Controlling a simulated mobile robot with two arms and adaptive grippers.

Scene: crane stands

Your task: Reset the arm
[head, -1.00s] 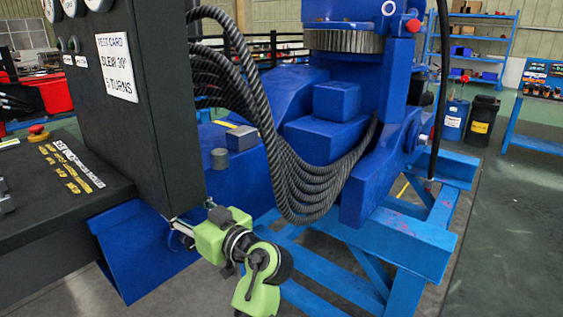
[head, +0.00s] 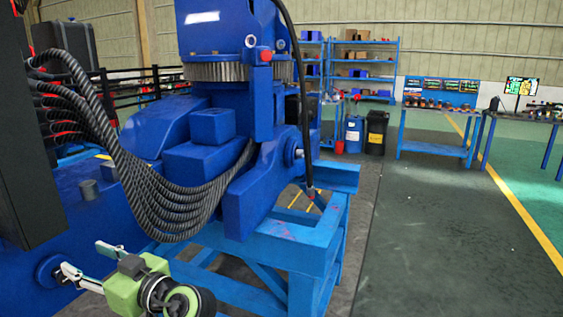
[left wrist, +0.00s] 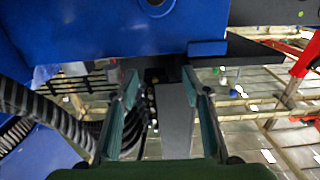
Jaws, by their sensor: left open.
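My left arm comes into the head view at the bottom left, with a green wrist. Its left gripper (head: 80,257) has two pale fingers spread apart and pointing left, in front of the blue crane body (head: 90,205). In the left wrist view the same gripper (left wrist: 160,82) shows two parted fingers with nothing between them. Blue crane metal (left wrist: 90,25) fills the top of that view. My right gripper is not in view.
Black ribbed hoses (head: 170,195) hang close above the left arm. The blue stand frame (head: 285,245) is just right of it. A dark cabinet (head: 25,140) is at the left edge. Open floor (head: 430,230) lies to the right, with a workbench (head: 435,150) and shelves (head: 362,70) behind.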

